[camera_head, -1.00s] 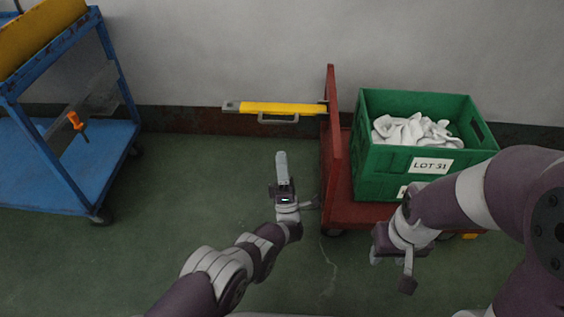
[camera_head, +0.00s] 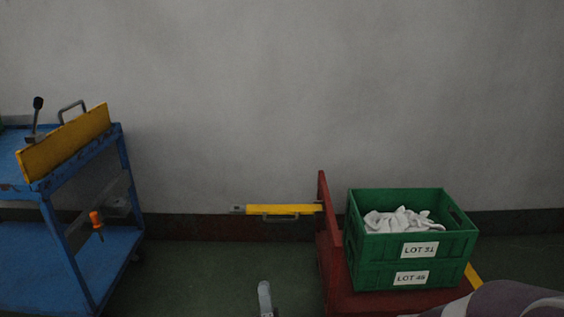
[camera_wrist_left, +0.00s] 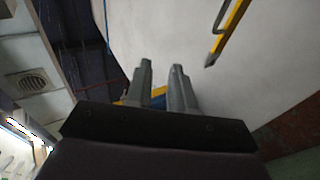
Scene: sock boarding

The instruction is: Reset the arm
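My left gripper (camera_head: 265,297) shows only as a grey fingertip at the bottom edge of the head view, above the green floor and left of the red cart. In the left wrist view my left gripper (camera_wrist_left: 160,68) has its two grey fingers apart, with nothing held between them. The wall and a bit of yellow and blue show beyond the fingers. Only a purple and grey link of my right arm (camera_head: 505,301) shows at the bottom right of the head view. The right gripper is out of frame.
A red cart (camera_head: 328,235) carries stacked green crates (camera_head: 375,250) with white socks (camera_head: 400,221) in the top one. A yellow bar (camera_head: 280,210) sticks out left of it. A blue trolley (camera_head: 125,240) stands at the left. Floor between them is clear.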

